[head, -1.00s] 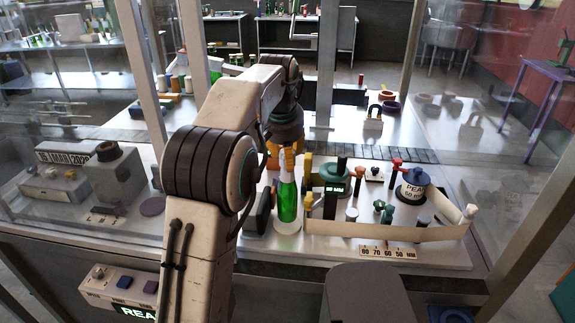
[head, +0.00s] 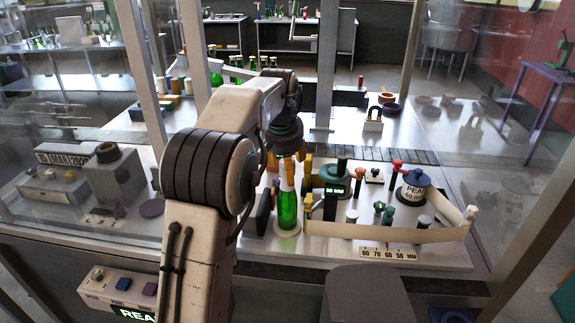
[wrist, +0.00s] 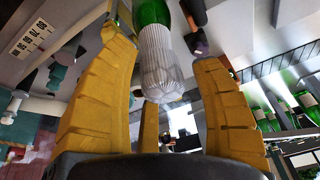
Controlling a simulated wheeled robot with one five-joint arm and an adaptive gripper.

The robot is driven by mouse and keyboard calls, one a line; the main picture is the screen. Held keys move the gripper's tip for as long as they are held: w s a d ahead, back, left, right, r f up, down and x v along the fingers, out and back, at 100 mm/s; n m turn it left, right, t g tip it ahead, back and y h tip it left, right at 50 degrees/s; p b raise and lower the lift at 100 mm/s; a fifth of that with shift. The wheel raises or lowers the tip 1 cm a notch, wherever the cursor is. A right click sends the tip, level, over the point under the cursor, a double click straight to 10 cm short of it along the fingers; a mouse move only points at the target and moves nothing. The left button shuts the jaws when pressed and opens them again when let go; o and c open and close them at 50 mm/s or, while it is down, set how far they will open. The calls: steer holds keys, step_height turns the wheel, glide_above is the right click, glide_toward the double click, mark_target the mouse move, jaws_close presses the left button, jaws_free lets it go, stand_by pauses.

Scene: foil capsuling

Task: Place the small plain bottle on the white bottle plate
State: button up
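A green bottle (head: 287,209) with a pale, ribbed neck sleeve stands upright at the white bottle plate (head: 287,233) in the head view. Its base looks to be on the plate. In the wrist view the sleeved neck (wrist: 161,65) points in between the yellow fingers of my gripper (wrist: 165,75), with a gap on the right and a narrow one on the left. My gripper (head: 288,163) is around the bottle's top in the head view and looks open. The arm and wrist partly hide the fingers there.
A dark upright block (head: 264,211) is close on the left.

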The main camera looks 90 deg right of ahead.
steer(key=shift+r, duration=0.1)
steer(key=p+v, duration=0.1)
steer(key=v, duration=1.1)
steer(key=shift+p, duration=0.3)
steer(key=shift+s+r, duration=0.1)
stand_by(0.5)
